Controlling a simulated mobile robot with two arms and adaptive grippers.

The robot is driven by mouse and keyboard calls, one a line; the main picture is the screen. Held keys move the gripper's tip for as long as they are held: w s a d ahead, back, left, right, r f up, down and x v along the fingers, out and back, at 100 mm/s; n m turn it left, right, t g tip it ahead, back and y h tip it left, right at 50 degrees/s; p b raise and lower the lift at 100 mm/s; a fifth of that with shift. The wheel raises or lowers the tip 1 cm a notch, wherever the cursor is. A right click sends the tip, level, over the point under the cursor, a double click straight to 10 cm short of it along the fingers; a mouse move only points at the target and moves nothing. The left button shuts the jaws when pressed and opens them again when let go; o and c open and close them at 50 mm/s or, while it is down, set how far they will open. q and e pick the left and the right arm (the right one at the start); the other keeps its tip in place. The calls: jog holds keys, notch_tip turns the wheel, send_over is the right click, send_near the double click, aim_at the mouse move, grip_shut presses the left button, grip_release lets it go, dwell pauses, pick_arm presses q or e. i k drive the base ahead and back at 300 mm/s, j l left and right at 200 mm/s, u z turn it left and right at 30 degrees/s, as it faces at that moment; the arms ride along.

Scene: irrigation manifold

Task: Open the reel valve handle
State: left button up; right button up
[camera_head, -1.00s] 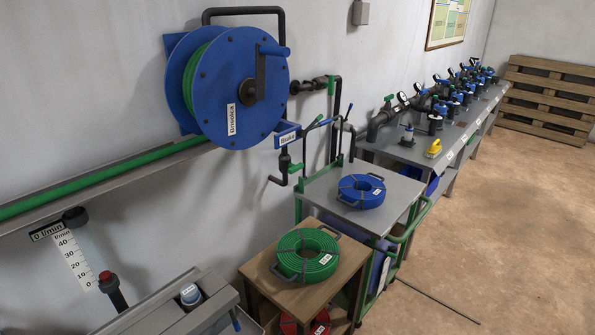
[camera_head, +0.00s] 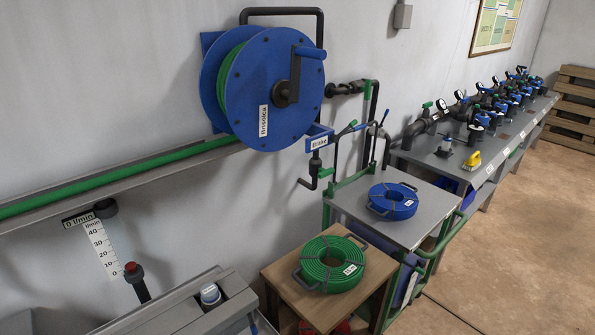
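The blue hose reel (camera_head: 268,88) labelled "Brsoica" hangs on the wall with green hose wound in it and a crank on its face. A black pipe fitting (camera_head: 345,88) leaves its right side, with a small green handle (camera_head: 367,89) on it. A second green handle (camera_head: 325,172) sits on the pipe below the blue "Brake" bracket (camera_head: 318,142). I cannot tell which of the two is the reel valve handle, nor whether either is open. Neither gripper is in view.
A wooden stand (camera_head: 290,295) bears a green hose coil (camera_head: 333,264). A grey-topped cart (camera_head: 350,205) with a blue coil (camera_head: 392,201) stands beside it, below the reel pipes. A long bench (camera_head: 430,157) with valves runs right. Brown floor (camera_head: 520,240) is clear at right.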

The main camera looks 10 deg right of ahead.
aim_at(322, 172)
jog(key=i+l+u, duration=0.15)
jog(key=l, duration=0.35)
jog(key=i+l+u, duration=0.15)
jog(key=l, duration=0.35)
jog(key=i+l+u, duration=0.2)
jog(key=l, duration=0.35)
jog(key=l+u, duration=0.15)
jog(key=l, duration=0.4)
jog(key=i, duration=0.05)
